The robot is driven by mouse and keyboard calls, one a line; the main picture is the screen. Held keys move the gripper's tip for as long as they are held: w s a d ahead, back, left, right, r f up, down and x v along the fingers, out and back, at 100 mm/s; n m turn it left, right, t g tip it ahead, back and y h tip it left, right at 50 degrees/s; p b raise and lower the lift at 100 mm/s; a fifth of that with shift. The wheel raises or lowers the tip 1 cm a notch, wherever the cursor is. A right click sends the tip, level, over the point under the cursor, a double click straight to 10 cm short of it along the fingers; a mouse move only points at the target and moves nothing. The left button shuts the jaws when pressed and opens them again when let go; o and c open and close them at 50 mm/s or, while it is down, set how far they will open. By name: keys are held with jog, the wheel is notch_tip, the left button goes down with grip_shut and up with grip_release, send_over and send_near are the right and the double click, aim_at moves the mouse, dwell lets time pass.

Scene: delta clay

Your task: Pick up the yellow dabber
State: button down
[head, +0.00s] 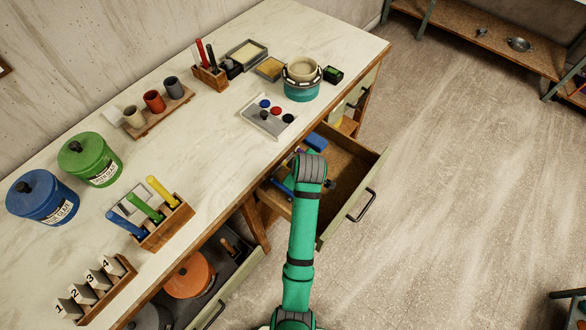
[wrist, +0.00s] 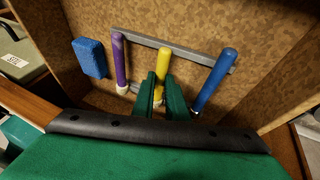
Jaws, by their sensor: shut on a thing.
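In the wrist view, the yellow dabber (wrist: 164,58) lies in an open drawer, between a purple dabber (wrist: 119,60) on the left and a blue dabber (wrist: 214,80) on the right. The green fingers of my gripper (wrist: 161,86) are shut on the yellow dabber, one on each side of its shaft. Its upper end sticks out past the fingertips, and its lower part is mostly hidden between them. In the head view my arm hides the gripper and the yellow dabber.
A grey rack (wrist: 190,55) runs beside the dabbers. A blue block (wrist: 90,58) lies at the drawer's left. The drawer (head: 347,164) is pulled out from the workbench (head: 200,135), its walls close around my gripper. A wooden rack (head: 168,231) of coloured-handled tools stands on the bench.

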jog(key=shift+w+r, duration=0.1)
jog(key=shift+r, duration=0.4)
jog(key=r, duration=0.2)
jog(key=shift+w+d+r, duration=0.15)
jog(key=shift+d+r, duration=0.15)
jog(key=w+d, duration=0.1)
jog(key=d, duration=0.4)
jog(key=w+d, duration=0.2)
jog(key=d, duration=0.3)
jog(key=w+d, duration=0.1)
jog(key=d, duration=0.4)
jog(key=shift+w+d, duration=0.15)
jog(key=shift+w, duration=0.15)
jog(key=shift+w+d, duration=0.3)
jog(key=shift+d, duration=0.3)
jog(key=shift+w, duration=0.1)
jog(key=shift+s+d, duration=0.1)
jog(key=shift+s, duration=0.1)
jog(key=shift+w, duration=0.1)
